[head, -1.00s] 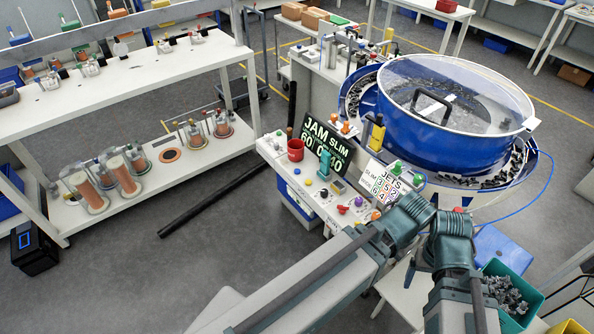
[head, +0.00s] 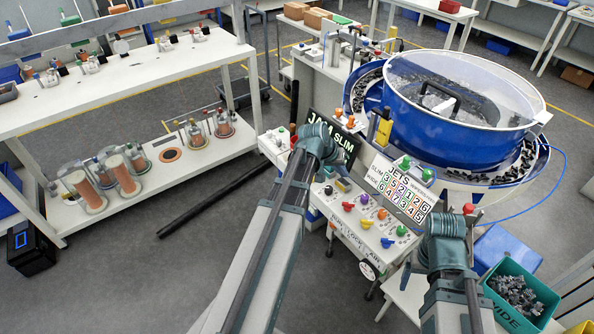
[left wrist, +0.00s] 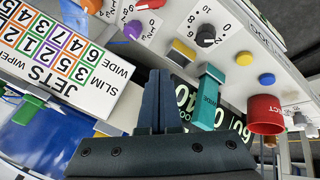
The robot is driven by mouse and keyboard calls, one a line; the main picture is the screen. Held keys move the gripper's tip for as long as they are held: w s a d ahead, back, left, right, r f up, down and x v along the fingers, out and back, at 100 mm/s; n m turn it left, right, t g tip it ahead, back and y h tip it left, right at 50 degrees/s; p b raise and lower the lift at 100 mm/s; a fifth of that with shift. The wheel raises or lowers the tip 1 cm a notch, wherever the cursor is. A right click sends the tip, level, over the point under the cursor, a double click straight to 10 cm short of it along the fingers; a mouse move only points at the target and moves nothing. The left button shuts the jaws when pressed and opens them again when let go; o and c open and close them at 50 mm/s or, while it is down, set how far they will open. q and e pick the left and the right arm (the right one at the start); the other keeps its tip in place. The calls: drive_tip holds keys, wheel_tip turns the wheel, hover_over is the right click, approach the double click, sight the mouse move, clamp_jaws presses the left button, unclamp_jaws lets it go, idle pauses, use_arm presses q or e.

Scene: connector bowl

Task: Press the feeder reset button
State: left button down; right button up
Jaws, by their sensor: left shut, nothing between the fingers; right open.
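The feeder's control panel (head: 350,215) carries several coloured buttons and knobs. No reset label is readable. My left gripper (left wrist: 158,78) is shut and empty, over the panel beside a teal upright block (left wrist: 207,98); it touches no button that I can see. In the head view its arm hides part of the panel. My right gripper (head: 447,225) is open at the panel's right, its fingers mostly hidden.
A jets sign (head: 400,188) and a partly hidden jam counter (head: 345,150) stand behind the panel. The blue bowl feeder (head: 450,125) is behind. A green bin (head: 520,290) of parts is at right.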

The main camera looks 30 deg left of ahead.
use_arm(q)
drive_tip(key=w+a+n+t, duration=0.1)
drive_tip(key=a+n, duration=0.1)
drive_tip(key=a, duration=0.7)
drive_tip(key=w+a+r+n+t+y+b, duration=0.1)
drive_tip(key=w+a+t, duration=0.1)
drive_tip(key=a, duration=0.7)
drive_tip(key=shift+w+r+n+t, duration=0.2)
drive_tip(key=shift+r+n+t, duration=0.1)
drive_tip(key=shift+n, duration=0.1)
use_arm(e)
drive_tip(key=shift+a+f, duration=0.25)
drive_tip(key=shift+f, duration=0.25)
drive_tip(key=shift+a+f, duration=0.25)
drive_tip(key=shift+f, duration=0.2)
use_arm(q)
drive_tip(key=shift+a+b, duration=0.1)
drive_tip(key=shift+b, duration=0.25)
wheel_tip(320, 180, down, 9)
drive_tip(key=b, duration=0.8)
drive_tip(key=shift+r+b, duration=0.1)
drive_tip(key=shift+b, duration=0.2)
use_arm(e)
wheel_tip(320, 180, down, 9)
use_arm(q)
drive_tip(key=shift+f+b, duration=0.4)
use_arm(e)
drive_tip(key=shift+f, duration=0.3)
